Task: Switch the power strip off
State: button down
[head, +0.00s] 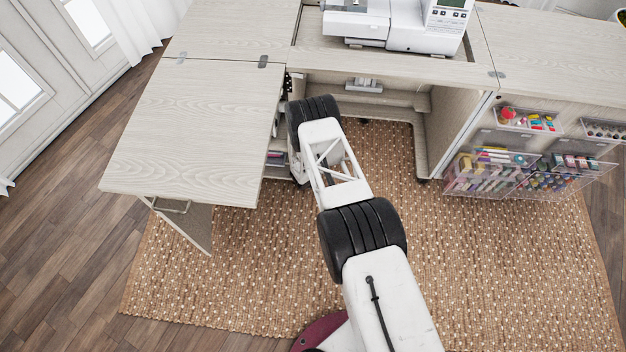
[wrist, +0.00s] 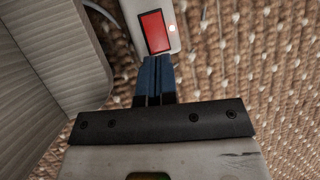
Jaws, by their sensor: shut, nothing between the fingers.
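The power strip (wrist: 176,43) shows in the wrist view as the end of a white bar with a red rocker switch (wrist: 155,31). A small bright spot lies beside the switch. My gripper (wrist: 156,62) is shut and empty, its blue fingertips just below the near end of the switch. I cannot tell whether they touch it or which way the rocker is tipped. In the head view my arm reaches under the cabinet's left side and hides my fingertips; I cannot make out the strip there.
A pale ribbed panel (wrist: 50,70) stands close left of my gripper in the wrist view. Clear bins (head: 490,175) hang on the open door at right. The woven rug (head: 480,265) is mostly clear.

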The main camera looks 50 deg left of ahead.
jog(key=shift+x, duration=1.05)
jog(key=shift+r, duration=0.1)
jog(key=shift+v, duration=2.95)
jog(key=shift+w, duration=0.1)
